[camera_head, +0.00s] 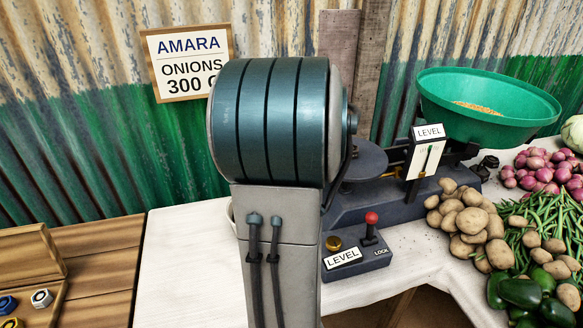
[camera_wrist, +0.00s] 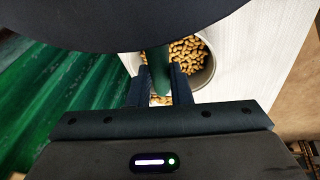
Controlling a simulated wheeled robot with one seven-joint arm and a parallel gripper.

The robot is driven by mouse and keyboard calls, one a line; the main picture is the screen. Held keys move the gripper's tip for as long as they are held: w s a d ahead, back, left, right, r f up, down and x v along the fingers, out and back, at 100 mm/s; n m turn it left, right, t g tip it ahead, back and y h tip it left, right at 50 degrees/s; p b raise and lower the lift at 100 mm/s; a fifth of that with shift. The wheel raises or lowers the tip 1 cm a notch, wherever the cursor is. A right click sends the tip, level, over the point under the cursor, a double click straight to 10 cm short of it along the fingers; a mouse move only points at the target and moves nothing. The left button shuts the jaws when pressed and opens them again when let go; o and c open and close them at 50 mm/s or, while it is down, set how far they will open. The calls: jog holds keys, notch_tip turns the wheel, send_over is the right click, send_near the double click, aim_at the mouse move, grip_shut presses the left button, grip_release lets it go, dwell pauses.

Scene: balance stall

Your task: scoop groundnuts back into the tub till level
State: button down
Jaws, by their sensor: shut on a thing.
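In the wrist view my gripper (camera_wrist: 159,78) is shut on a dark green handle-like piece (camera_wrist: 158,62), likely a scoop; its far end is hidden. Beneath it is a round, pale-rimmed tub (camera_wrist: 210,72) holding tan groundnuts (camera_wrist: 188,58). A few nuts also show between the fingers. In the head view my arm hides the gripper and most of the tub. The balance (camera_head: 375,204) stands on the table, with a dark pan (camera_head: 366,158) and a green basin (camera_head: 455,108) holding some yellowish contents (camera_head: 477,107). Its pointer card (camera_head: 425,158) is marked LEVEL; the exact reading is unclear.
A lock box (camera_head: 372,258) with a red-knobbed lever (camera_head: 371,220) sits before the balance. Potatoes (camera_head: 470,222), onions (camera_head: 545,170), beans and green peppers (camera_head: 520,291) crowd the right. A wooden tray (camera_head: 30,255) is at left. The white tabletop (camera_head: 185,265) left of my arm is bare.

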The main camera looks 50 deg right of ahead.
jog(key=shift+w+a+r+g+h+p, duration=0.25)
jog(key=shift+r+g+h+p, duration=0.25)
jog(key=shift+p, duration=1.3)
jog(key=shift+w+a+r+g+h+p, duration=0.25)
jog(key=shift+r+g+h+p, duration=0.25)
jog(key=shift+p, duration=1.3)
jog(key=shift+w+a+r+g+h+p, duration=0.35)
jog(key=shift+r+p, duration=0.3)
jog(key=shift+p, duration=1.15)
jog(key=g+h+p, duration=0.1)
jog(key=p, duration=0.2)
jog(key=w+a+r+g+h+p, duration=0.1)
jog(key=p, duration=0.2)
jog(key=shift+w+a+n+p, duration=0.3)
jog(key=shift+p, duration=0.05)
jog(key=w+a+g+h+p, duration=0.2)
jog(key=h+p, duration=0.1)
jog(key=shift+r+g, duration=0.3)
jog(key=shift+g, duration=0.05)
jog(key=shift+r+m+t+y+b, duration=0.15)
jog(key=shift+r+t+y+b, duration=0.35)
jog(key=shift+t+y+b, duration=1.7)
jog(key=shift+r+m+t+y+b, duration=0.1)
jog(key=shift+r+t+y+b, duration=0.55)
jog(key=shift+b, duration=2.95)
jog(key=shift+r+m+t+y+b, duration=0.15)
jog(key=shift+r+t+y+b, duration=0.2)
jog(key=shift+t+y+b, duration=1.95)
